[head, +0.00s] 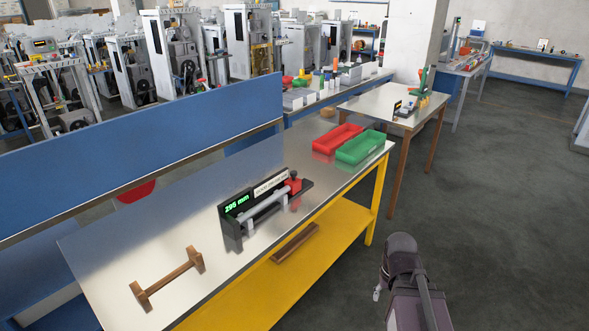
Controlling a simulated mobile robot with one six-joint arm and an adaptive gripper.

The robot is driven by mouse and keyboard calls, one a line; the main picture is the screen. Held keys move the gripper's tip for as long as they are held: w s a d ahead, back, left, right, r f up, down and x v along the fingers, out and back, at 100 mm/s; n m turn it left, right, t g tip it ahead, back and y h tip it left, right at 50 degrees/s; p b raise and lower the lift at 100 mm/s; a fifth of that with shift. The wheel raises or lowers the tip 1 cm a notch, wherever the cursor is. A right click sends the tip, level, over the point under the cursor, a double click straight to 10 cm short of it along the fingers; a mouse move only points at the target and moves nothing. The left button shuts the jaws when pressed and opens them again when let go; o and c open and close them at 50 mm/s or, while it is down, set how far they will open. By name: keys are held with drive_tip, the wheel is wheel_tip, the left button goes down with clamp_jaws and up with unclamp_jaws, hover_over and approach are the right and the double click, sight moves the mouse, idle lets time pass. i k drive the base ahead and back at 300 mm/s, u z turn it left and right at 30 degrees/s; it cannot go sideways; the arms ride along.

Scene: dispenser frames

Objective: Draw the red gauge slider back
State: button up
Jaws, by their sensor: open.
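The gauge (232,230) is a black stand on the metal-topped workbench (205,247), with a grey bar along its front. Its green display reads 295 mm, and a white label with small dark text sits at its upper edge. Parts of my arm show at the lower right, off the bench and well apart from the slider. I cannot make out my gripper's fingers there.
A wooden bar with crosspieces (167,280) lies at the bench's near left. Red (324,151) and green (352,160) trays stand at its far right end. A blue panel (150,130) runs behind the bench. A brown piece (295,243) lies on the yellow shelf (330,262). Floor is clear at right.

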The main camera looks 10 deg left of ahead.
sight(296, 183)
drive_tip(key=u, duration=0.15)
drive_tip(key=i, duration=1)
drive_tip(key=u, duration=0.55)
